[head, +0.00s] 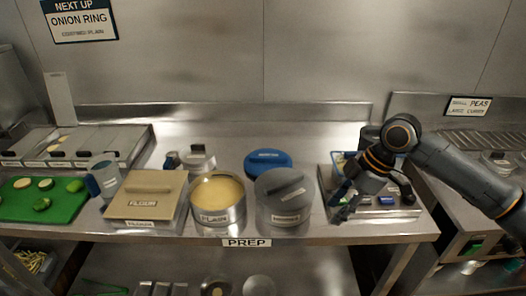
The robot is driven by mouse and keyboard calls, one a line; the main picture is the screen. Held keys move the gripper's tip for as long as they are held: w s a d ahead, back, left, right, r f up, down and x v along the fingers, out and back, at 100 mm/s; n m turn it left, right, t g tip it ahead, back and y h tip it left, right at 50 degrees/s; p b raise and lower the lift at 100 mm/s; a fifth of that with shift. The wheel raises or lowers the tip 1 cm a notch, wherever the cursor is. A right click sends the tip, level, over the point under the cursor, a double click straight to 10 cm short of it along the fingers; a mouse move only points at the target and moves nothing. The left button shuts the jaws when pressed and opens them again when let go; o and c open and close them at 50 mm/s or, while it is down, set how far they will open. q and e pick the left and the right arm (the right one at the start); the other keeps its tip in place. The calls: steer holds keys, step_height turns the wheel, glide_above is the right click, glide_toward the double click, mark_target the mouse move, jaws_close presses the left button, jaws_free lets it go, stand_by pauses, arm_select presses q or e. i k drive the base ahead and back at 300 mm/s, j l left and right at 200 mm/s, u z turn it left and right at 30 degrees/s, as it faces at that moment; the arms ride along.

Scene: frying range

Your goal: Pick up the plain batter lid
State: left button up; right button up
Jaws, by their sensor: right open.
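The round tub marked PLAIN (217,214) stands open in the middle of the prep counter, with pale yellow batter showing. A grey lid with a bar handle (284,185) covers the round tub to its right. A blue lid (268,160) with a label lies behind that tub. A small grey handled thing (197,158) sits behind the PLAIN tub; I cannot tell whether it is a lid. The lid labels are too small to read, so I cannot tell which is the plain one. My right gripper (373,203) is open and empty over the tray at the right. My left gripper is out of view.
A tray with coloured pieces (328,190) lies under my right gripper. A beige lidded box (146,196) and a clear jug (106,177) stand left of the PLAIN tub. A green board (20,207) is at far left.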

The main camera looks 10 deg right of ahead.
mark_target(259, 161)
steer(key=i, duration=1.25)
